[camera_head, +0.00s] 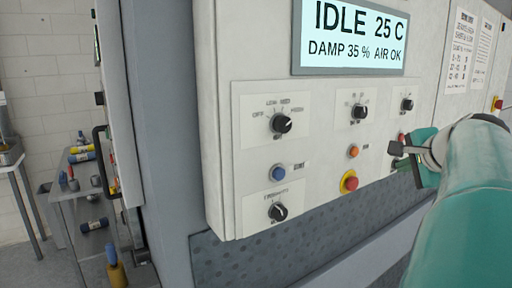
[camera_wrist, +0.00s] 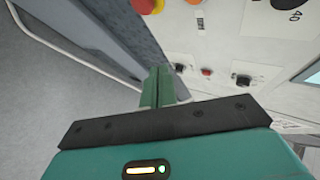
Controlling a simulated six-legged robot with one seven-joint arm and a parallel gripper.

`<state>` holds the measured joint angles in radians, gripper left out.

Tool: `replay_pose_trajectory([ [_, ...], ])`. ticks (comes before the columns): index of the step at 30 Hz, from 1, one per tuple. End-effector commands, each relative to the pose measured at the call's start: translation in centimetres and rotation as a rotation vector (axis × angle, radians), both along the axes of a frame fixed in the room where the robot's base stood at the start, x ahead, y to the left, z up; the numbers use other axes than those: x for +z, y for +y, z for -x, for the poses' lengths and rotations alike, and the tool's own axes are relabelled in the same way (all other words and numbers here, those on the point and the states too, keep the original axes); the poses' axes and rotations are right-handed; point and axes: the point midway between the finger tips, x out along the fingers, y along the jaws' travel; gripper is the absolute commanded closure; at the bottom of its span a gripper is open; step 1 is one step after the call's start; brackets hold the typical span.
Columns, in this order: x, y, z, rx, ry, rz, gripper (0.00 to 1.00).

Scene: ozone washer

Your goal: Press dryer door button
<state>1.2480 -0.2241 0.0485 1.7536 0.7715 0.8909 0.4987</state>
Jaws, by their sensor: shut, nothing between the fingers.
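The pale control panel (camera_head: 320,130) carries several buttons: a blue one (camera_head: 278,173) at lower left and an orange one (camera_head: 354,151) at the middle. A red mushroom button on a yellow base (camera_head: 349,183) sits below the orange one. The small labels are unreadable, so I cannot tell which is the door button. A small red button (camera_wrist: 207,72) shows in the wrist view ahead of my gripper. My gripper (camera_head: 398,157) is shut and empty at the panel's right part; its green fingers (camera_wrist: 158,78) show in the wrist view. I cannot tell whether it touches the panel.
Black knobs (camera_head: 281,123) sit beside the buttons, below a display (camera_head: 352,38) reading IDLE, 25 C, DAMP 35 %, AIR OK. A grey shelf (camera_head: 85,200) with bottles is at far left.

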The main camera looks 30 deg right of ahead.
Motion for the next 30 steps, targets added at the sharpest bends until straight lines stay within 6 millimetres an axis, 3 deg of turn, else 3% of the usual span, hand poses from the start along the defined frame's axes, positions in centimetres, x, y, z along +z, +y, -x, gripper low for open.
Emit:
replay_pose_trajectory([
  [10, 0.1, 0.3, -1.1, 0.003, 0.001, 0.002, 1.00],
  [24, 0.0, 0.7, -7.1, 0.009, 0.001, 0.001, 1.00],
  [30, 0.1, 0.9, -8.7, 0.008, 0.001, 0.003, 1.00],
])
